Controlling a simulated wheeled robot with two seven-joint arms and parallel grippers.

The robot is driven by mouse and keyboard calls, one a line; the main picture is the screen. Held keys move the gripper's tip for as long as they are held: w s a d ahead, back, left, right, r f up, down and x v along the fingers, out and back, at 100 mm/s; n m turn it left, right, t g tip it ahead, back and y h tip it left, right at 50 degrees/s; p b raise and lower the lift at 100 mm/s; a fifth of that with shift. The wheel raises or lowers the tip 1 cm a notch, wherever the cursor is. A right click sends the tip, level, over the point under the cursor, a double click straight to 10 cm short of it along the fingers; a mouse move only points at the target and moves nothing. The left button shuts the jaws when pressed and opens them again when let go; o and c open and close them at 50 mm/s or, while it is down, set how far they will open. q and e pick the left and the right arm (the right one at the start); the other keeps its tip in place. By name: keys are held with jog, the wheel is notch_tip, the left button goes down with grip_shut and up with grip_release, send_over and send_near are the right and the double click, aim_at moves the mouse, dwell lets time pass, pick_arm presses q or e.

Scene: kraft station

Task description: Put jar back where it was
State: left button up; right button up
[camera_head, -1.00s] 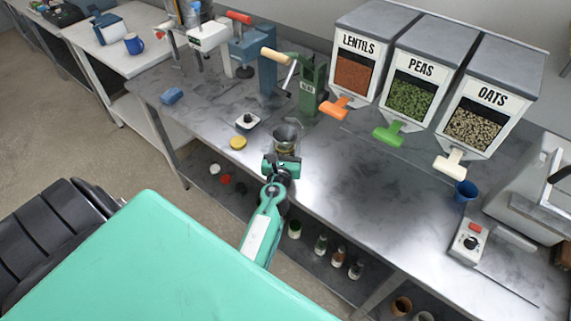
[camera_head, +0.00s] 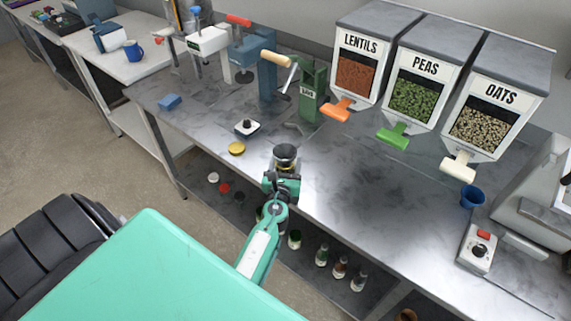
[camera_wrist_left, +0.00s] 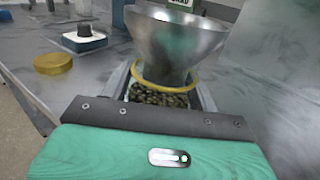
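In the head view the funnel (camera_head: 285,152) shows near the workbench's front edge, above my left gripper (camera_head: 283,182). The gripper hides most of the jar there. In the left wrist view, the fingers lie on both sides of the jar, and the left gripper looks shut on it. A yellow lid (camera_head: 237,148) lies on the bench to the left. My right gripper is out of view.
A small white device with a black knob (camera_head: 246,128) stands behind the lid. A green hand press (camera_head: 312,92) is behind the funnel. Lentils (camera_head: 352,75), peas (camera_head: 411,98) and oats (camera_head: 485,128) dispensers line the back. The bench (camera_head: 370,195) right of the gripper is clear.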

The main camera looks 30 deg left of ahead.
pick_arm(q)
jog(key=o, duration=0.3)
jog(key=shift+r, duration=0.15)
jog(key=shift+s, duration=0.15)
jog(key=b+v, duration=0.1)
jog(key=v, duration=1)
jog(key=shift+s+d, duration=0.2)
jog(key=shift+s, duration=0.1)
jog(key=shift+r, duration=0.1)
